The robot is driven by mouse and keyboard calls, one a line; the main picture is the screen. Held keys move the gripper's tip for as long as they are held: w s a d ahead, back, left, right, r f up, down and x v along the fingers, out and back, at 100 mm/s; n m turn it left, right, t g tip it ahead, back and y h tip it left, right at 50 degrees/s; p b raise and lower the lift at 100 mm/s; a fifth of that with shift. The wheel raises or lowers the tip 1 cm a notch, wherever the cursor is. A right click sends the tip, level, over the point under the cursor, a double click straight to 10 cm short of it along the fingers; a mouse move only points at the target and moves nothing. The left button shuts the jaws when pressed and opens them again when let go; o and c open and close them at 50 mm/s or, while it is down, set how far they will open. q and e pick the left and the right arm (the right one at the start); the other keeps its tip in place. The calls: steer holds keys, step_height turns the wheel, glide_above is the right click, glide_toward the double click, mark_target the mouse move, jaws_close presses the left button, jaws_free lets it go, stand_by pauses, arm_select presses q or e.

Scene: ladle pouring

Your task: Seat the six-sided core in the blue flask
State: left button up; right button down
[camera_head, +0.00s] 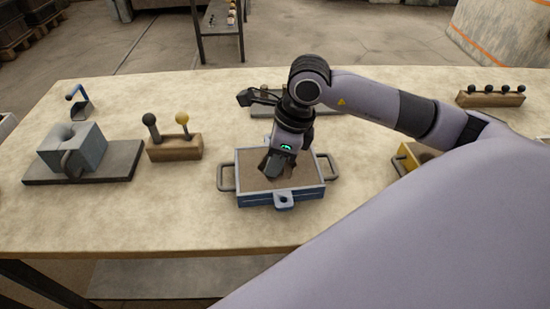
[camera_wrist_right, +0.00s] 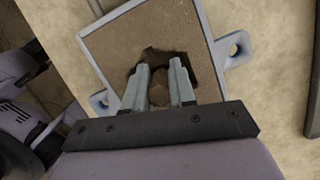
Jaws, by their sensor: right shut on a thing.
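The blue flask (camera_head: 262,197), an open frame filled with brown sand, lies on the table with a handle at each end. In the right wrist view its rim (camera_wrist_right: 205,30) shows pale, and a dark, irregular cavity opens in the sand. My right gripper (camera_head: 276,172) points down over the flask. In the wrist view its fingers (camera_wrist_right: 159,88) are shut on the brown core (camera_wrist_right: 158,95), at the cavity. The core is hidden in the head view, and I cannot tell whether it touches the cavity floor. My left gripper is not in view.
A grey block with a hollow (camera_head: 88,143) stands on a dark plate at the left, with a small ladle (camera_head: 80,105) behind. A wooden block with two knobs (camera_head: 175,149) is left of the flask. A yellow flask (camera_head: 404,159) is partly behind my arm. The front table is clear.

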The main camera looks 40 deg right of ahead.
steer(key=shift+r, duration=0.25)
steer(key=shift+r+p, duration=0.45)
steer(key=shift+r, duration=0.05)
stand_by(0.9)
steer(key=shift+f+b, duration=0.75)
steer(key=shift+b, duration=0.15)
steer(key=shift+r, duration=0.2)
steer(key=shift+r+p, duration=0.45)
steer(key=shift+r, duration=0.15)
stand_by(1.1)
